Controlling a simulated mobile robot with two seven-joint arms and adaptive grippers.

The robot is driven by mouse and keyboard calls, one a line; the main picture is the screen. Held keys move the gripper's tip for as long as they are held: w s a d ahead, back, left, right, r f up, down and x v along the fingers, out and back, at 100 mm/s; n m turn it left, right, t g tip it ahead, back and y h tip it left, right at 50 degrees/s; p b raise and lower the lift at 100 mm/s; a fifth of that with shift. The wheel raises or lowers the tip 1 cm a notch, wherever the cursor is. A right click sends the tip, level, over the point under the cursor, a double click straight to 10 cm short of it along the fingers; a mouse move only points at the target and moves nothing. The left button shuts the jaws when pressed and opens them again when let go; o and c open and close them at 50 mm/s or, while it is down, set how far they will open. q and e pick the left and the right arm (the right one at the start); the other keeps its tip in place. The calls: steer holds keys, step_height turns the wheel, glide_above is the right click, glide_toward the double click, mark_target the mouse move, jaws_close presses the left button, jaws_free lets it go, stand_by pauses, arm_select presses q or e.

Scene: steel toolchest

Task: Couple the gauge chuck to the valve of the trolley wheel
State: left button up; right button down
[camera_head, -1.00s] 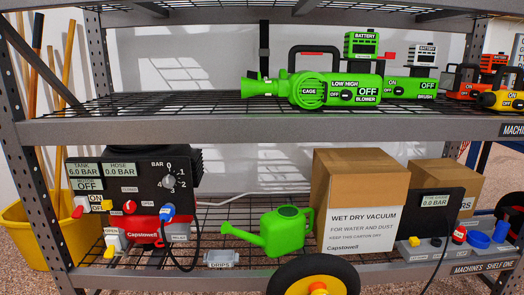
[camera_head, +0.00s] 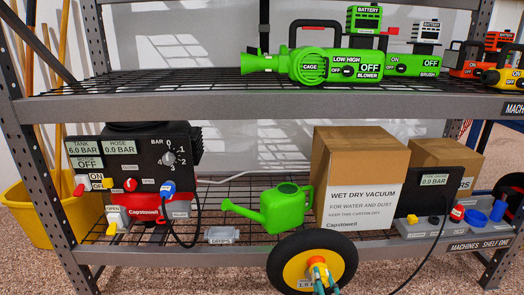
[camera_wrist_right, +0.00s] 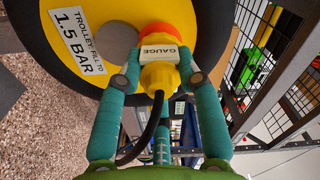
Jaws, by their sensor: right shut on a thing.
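The trolley wheel (camera_head: 277,257) has a black tyre and a yellow hub, low in front of the shelf in the head view. In the right wrist view its hub label (camera_wrist_right: 74,42) reads "TROLLEY: FILL TO 1.5 BAR". My right gripper (camera_wrist_right: 160,80) is shut on the yellow gauge chuck (camera_wrist_right: 159,76), which has a white "GAUGE" tag and a black hose. The chuck is at the hub, in line with a red-orange part (camera_wrist_right: 162,36). The valve is hidden, so I cannot tell whether they are coupled. My left gripper is not in view.
The tyre gauge (camera_head: 434,180) on the lower shelf reads 0.0 BAR. Its black hose (camera_head: 432,247) hangs over the shelf's front edge. A carton (camera_head: 360,160), a green watering can (camera_head: 285,208) and a compressor (camera_head: 145,150) stand behind the wheel. The floor lower left is clear.

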steer(key=m, duration=0.3)
steer(key=shift+b, duration=0.35)
steer(key=m, duration=0.3)
steer(key=c, duration=0.8)
jaws_free()
steer(key=shift+o, duration=0.2)
steer(key=s+p, duration=0.2)
steer(key=s, duration=0.7)
steer(key=shift+d, duration=0.2)
